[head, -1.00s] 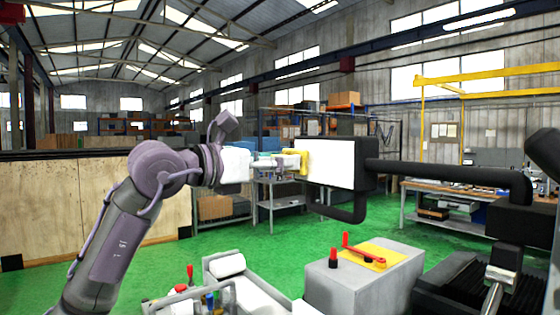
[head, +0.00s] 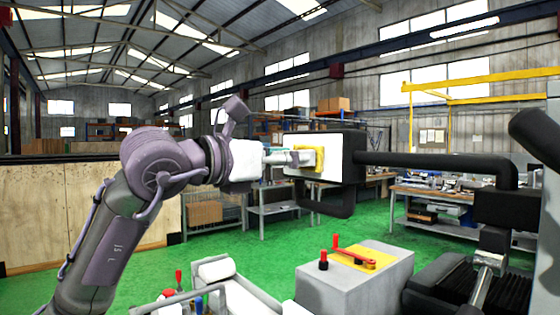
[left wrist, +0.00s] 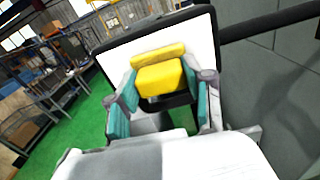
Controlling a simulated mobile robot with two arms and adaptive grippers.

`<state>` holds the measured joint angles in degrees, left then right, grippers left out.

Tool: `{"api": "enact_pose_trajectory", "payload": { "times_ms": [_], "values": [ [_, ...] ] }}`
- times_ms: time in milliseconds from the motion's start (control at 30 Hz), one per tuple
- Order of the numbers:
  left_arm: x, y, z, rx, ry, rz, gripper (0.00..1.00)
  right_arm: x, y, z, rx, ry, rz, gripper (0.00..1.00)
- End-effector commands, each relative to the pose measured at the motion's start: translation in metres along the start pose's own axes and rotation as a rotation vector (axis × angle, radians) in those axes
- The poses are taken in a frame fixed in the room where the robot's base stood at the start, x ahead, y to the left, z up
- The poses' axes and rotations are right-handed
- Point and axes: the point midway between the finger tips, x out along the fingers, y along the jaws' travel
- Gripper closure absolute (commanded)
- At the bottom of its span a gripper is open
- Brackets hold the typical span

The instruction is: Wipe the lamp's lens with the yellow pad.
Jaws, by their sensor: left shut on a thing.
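The lamp has a black housing (head: 352,158) and a flat white lens (head: 332,160) facing my left arm. My left gripper (head: 308,158) is shut on the yellow pad (head: 303,169), which is in front of the lens in the head view. In the left wrist view, the pad (left wrist: 160,76) sits between the teal-lined fingers (left wrist: 160,92), with the white lens (left wrist: 200,42) behind it. The pad overlaps the lens's lower middle there. It is at or very close to the lens; I cannot tell whether it touches. My right gripper is out of view.
The lamp's black arm (head: 440,160) runs right to a jointed post. Below stand a grey box (head: 350,285) with a red lever (head: 350,254) and a tray with red-handled tools. Workbenches stand farther back on the green floor (head: 270,240).

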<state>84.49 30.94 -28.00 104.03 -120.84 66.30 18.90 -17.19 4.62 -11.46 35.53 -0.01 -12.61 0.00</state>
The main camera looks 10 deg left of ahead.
Motion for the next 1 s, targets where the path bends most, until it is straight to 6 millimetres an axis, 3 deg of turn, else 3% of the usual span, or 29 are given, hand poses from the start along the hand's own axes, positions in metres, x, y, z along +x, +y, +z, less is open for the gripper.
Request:
{"api": "enact_pose_trajectory", "payload": {
  "times_ms": [733, 1000],
  "values": [
    [0.0, -0.051, 0.001, 0.002, 0.0, -0.003, 0.77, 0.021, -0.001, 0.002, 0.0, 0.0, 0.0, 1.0],
    [0.0, -0.057, 0.001, 0.0, 0.0, -0.001, 0.77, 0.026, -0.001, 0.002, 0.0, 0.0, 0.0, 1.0]
  ]
}}
